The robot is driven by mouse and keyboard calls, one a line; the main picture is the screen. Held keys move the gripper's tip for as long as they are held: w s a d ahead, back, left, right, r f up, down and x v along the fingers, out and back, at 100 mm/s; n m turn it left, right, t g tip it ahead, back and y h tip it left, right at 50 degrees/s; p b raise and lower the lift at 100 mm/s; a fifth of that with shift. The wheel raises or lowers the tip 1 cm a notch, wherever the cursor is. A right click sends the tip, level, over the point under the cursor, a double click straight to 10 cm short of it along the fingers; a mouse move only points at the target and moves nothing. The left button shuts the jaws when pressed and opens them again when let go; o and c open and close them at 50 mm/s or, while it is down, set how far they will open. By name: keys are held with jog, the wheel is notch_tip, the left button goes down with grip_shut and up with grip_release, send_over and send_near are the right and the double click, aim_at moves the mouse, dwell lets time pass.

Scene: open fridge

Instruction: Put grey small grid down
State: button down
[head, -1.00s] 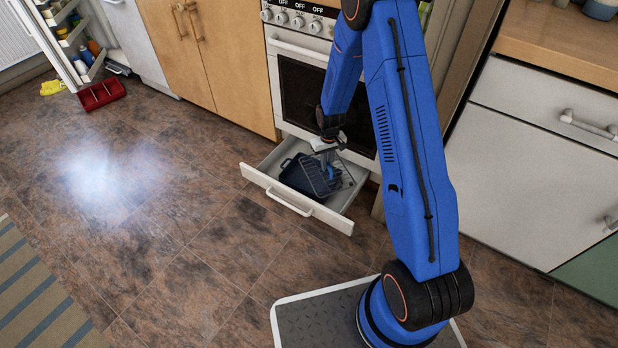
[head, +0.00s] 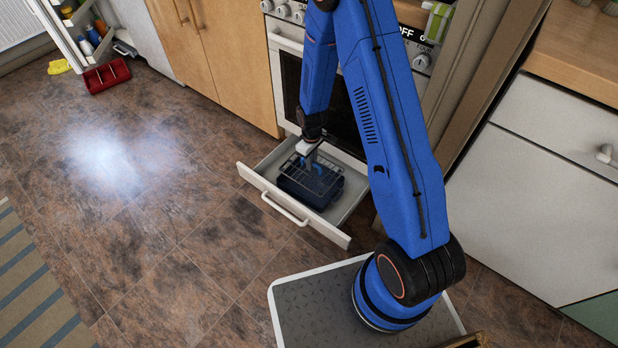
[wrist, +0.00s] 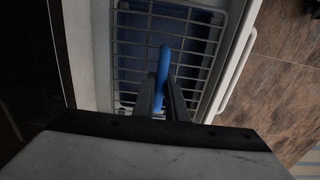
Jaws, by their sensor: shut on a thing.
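The small grey grid (head: 292,174), a wire rack, is nearly level over the dark blue pan (head: 322,196) in the open oven drawer. In the wrist view the grid (wrist: 138,48) spreads below the fingers, with blue showing through its bars. My gripper (head: 312,166) points down over the drawer and is shut on the grid. In the wrist view my gripper (wrist: 163,80) has its dark fingers close together, with a blue piece at their tips. I cannot tell whether the grid touches the pan.
The white drawer (head: 292,212) is pulled out under the oven (head: 290,80); its walls surround the pan. A red tray (head: 107,75) and a yellow item (head: 59,66) lie on the floor by the open fridge door. The floor left of the drawer is clear.

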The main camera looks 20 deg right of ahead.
jog(key=shift+w+a+f, duration=0.1)
jog(key=shift+f, duration=4.95)
jog(key=shift+f, duration=0.1)
jog(key=c, duration=1.8)
grip_release()
jog(key=shift+o, duration=0.2)
